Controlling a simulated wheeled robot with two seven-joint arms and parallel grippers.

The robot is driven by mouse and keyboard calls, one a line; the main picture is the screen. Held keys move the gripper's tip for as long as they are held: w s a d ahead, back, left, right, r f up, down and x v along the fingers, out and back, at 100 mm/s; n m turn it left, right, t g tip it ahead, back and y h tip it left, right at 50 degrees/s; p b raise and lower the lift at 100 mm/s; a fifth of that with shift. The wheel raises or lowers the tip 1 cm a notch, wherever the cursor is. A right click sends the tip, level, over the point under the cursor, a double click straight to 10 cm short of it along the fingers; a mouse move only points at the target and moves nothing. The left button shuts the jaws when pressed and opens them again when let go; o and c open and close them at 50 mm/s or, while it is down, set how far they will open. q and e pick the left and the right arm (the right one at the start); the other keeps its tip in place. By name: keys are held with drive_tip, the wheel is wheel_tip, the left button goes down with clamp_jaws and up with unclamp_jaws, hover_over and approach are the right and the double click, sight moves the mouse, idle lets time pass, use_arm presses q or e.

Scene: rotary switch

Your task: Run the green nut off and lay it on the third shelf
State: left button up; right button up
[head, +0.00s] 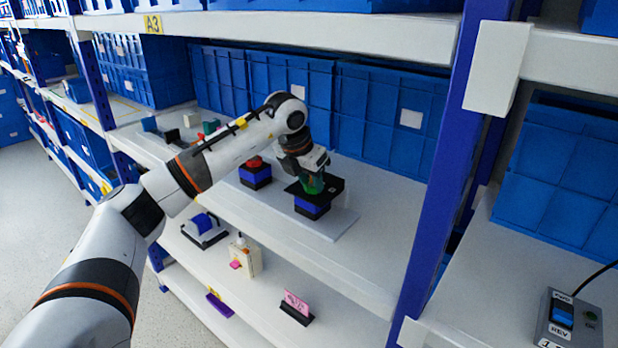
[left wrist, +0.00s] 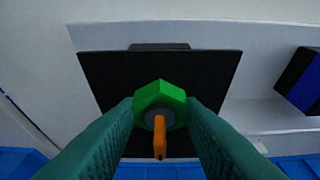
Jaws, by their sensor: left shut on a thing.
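The green nut (left wrist: 160,98) sits between the two teal fingers of my left gripper (left wrist: 161,112), which are shut on its sides. An orange pointer (left wrist: 159,138) and a grey round end show at the nut's centre. Behind the nut is a black square plate (left wrist: 105,75). In the head view the nut is mostly hidden by my left gripper (head: 313,178), which reaches down onto a black-topped blue stand (head: 312,207) on a shelf (head: 270,215). My right gripper is not in view.
A red-topped blue stand (head: 255,175) is left of the gripper. A lower shelf (head: 275,275) holds a cream bottle-like object (head: 244,257) and a pink card (head: 296,303). Blue bins (head: 390,115) line the back. A switch box (head: 570,318) is at far right.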

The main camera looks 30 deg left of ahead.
use_arm(q)
drive_tip(key=n, duration=0.2)
drive_tip(key=n+y, duration=0.1)
drive_tip(key=n, duration=0.1)
drive_tip(key=shift+d+r+y, duration=0.1)
drive_tip(key=shift+d+y, duration=0.1)
drive_tip(key=shift+y, duration=0.1)
drive_tip(key=shift+w+n+y, duration=0.1)
drive_tip(key=shift+n+y, duration=0.3)
drive_tip(key=shift+n, duration=0.7)
drive_tip(key=n+g+y+p, duration=0.1)
drive_tip(key=n, duration=0.2)
drive_tip(key=shift+w+d, duration=0.1)
drive_tip(key=shift+d, duration=0.1)
drive_tip(key=n+g, duration=0.1)
drive_tip(key=n, duration=0.1)
drive_tip(key=n+g+y+p, duration=0.1)
drive_tip(key=n, duration=0.2)
drive_tip(key=shift+w+d+r, duration=0.15)
drive_tip(key=shift+w, duration=0.05)
drive_tip(key=n+g, duration=0.1)
drive_tip(key=n, duration=0.2)
drive_tip(key=shift+w+y+p, duration=0.1)
drive_tip(key=shift+y+p, duration=0.2)
drive_tip(key=shift+p, duration=0.1)
drive_tip(key=shift+n, duration=0.5)
